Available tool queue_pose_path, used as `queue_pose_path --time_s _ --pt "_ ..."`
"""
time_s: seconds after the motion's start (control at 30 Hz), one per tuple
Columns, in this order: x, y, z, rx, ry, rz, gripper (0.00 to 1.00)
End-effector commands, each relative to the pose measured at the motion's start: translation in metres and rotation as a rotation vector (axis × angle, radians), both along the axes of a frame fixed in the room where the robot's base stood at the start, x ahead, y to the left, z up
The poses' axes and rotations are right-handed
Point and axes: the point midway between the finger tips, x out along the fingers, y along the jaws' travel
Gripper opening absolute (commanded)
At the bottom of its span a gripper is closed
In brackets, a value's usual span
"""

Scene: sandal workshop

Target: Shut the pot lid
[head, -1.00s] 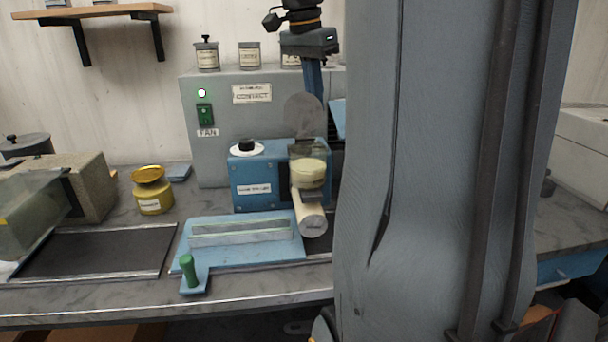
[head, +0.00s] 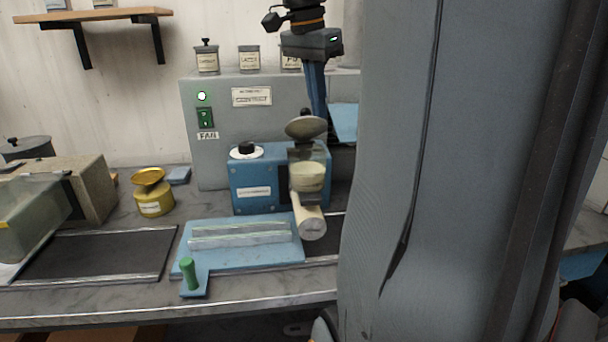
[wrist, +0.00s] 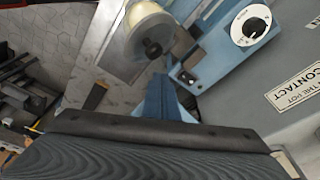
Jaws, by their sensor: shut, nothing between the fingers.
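The pot lid (head: 304,128) is a grey round disc with a dark knob. It is tilted, partly open above the pot (head: 308,178), which holds cream-coloured stuff. The pot sits at the front of a blue machine (head: 262,182). My gripper (head: 323,114) is shut and empty, its blue fingers pointing down just behind and right of the lid. In the wrist view the shut fingers (wrist: 165,100) are close to the lid's black knob (wrist: 152,48); I cannot tell whether they touch the lid.
A pale cylinder (head: 309,218) juts out in front of the pot. A grey fan cabinet (head: 225,155) stands behind. A blue plate (head: 215,255) with a green knob lies in front. A yellow pot (head: 154,202) stands left. My arm hides the right side.

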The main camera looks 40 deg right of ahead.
Motion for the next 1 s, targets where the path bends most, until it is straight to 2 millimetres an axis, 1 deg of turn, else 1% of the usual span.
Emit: queue_pose_path --time_s 0.03,0.1,0.5,0.6,1.0 --pt "-0.001 0.000 0.008 0.000 0.000 0.000 0.00" --pt "-0.001 0.000 0.015 0.000 0.000 0.001 0.00" --pt "-0.001 0.000 0.050 0.000 0.000 0.001 0.00" --pt "0.000 0.000 0.054 0.000 0.001 0.000 0.00" --pt "0.000 0.000 0.052 0.000 0.000 0.000 0.00"
